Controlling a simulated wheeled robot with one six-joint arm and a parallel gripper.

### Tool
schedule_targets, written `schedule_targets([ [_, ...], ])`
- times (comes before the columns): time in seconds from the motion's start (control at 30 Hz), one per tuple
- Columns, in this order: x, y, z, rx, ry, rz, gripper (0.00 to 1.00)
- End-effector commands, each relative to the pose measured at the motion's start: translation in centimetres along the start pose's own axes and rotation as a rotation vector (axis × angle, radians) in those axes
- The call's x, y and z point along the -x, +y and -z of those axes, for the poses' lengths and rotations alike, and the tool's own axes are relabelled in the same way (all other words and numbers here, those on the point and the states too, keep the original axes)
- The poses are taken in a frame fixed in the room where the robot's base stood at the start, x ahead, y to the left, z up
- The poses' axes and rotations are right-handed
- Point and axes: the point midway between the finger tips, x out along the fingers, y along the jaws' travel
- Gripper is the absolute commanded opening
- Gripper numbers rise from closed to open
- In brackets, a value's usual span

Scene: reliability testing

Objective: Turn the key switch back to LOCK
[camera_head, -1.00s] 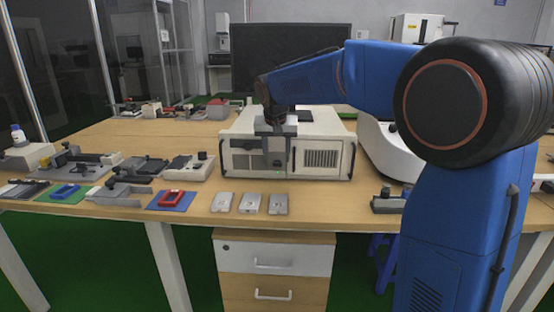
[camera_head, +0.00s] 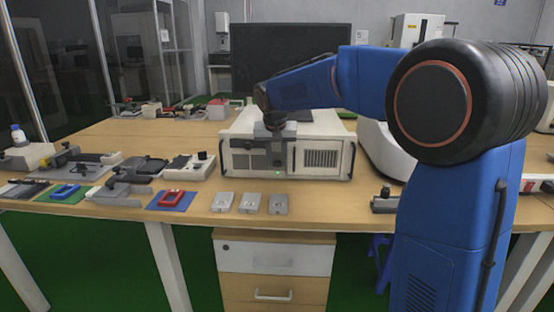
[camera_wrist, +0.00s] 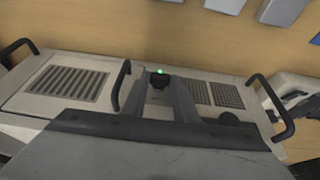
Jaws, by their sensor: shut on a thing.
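The grey-white instrument case (camera_head: 330,136) stands on the wooden table, with its front panel toward me. The key switch is a small black knob (camera_wrist: 158,83) on that panel, beside a lit green lamp (camera_wrist: 160,71); in the head view the lamp (camera_head: 278,171) shows low on the panel. My gripper (camera_wrist: 158,92) reaches down over the case's front edge, one finger on each side of the black knob, shut on it. In the head view my gripper (camera_head: 272,135) is small, and its fingertips are hard to make out. No LOCK marking is readable.
Black handles (camera_wrist: 122,85) stand out from the panel beside my fingers. Three small silver blocks (camera_head: 249,203) lie before the case. Fixtures and a red tool on a blue mat (camera_head: 172,201) fill the left side.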

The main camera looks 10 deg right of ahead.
Motion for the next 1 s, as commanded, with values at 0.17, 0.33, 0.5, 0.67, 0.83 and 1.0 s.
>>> schedule_targets([
  [0.17, 0.0, -0.3, -0.1, 0.026, 0.000, -0.055, 0.04],
  [0.33, -0.1, -0.8, -0.1, 0.069, 0.000, -0.157, 0.04],
  [0.5, -0.2, -1.3, -0.1, 0.128, 0.001, -0.297, 0.04],
  [0.67, -0.4, -1.7, -0.2, 0.186, 0.001, -0.440, 0.04],
  [0.83, -0.7, -2.1, -0.3, 0.247, 0.000, -0.590, 0.04],
  [1.0, -0.9, -2.4, -0.4, 0.309, 0.001, -0.739, 0.04],
])
